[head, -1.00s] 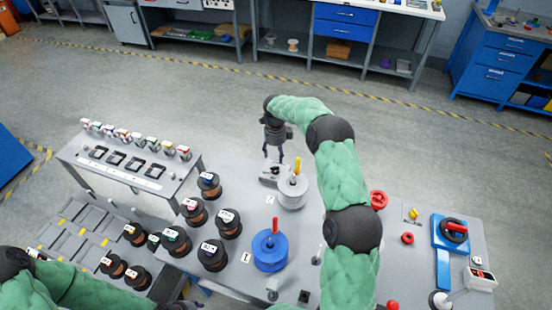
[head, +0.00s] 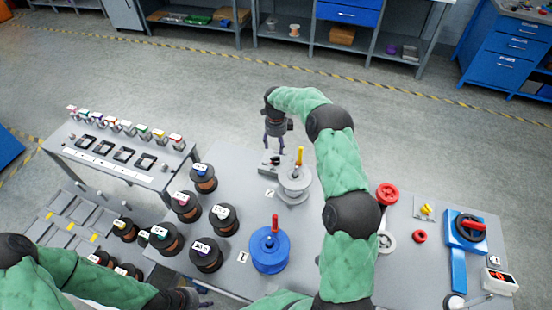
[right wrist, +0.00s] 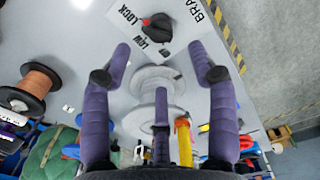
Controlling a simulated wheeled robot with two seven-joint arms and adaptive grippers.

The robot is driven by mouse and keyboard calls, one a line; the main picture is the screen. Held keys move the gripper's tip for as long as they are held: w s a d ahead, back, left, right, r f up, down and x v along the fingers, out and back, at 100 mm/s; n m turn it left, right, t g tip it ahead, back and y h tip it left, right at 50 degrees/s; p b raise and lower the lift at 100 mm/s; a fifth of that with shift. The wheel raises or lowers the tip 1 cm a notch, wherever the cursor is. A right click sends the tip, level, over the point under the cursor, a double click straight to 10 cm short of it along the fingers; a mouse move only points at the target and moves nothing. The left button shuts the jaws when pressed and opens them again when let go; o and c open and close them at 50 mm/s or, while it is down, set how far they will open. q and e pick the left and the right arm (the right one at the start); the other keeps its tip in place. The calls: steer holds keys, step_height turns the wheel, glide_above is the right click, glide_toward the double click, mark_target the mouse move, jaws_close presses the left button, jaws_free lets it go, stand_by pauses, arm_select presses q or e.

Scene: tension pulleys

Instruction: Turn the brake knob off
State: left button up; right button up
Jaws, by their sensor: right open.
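The brake knob (right wrist: 157,32) is black with a red mark near the word LOCK. It sits on a pale panel (right wrist: 178,62) with LOCK, LOW and part of a BRAKE label showing. In the head view the brake unit (head: 268,160) is a small grey box beside the white pulley (head: 295,184), partly hidden below my right gripper (head: 276,147). My right gripper is open and empty; its purple fingers (right wrist: 160,62) spread around the knob in the right wrist view, apart from it. My left gripper (head: 200,298) is low at the bottom edge, away from the knob, its fingers unclear.
A yellow-handled rod (head: 299,156) stands at the white pulley, close to my right gripper. A blue pulley (head: 269,252) with a red handle is nearer. Several copper spools (head: 186,206) stand left.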

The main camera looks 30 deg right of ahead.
mark_target(276, 158)
step_height(276, 158, down, 9)
steer(key=shift+b, duration=0.55)
steer(key=c, duration=1.1)
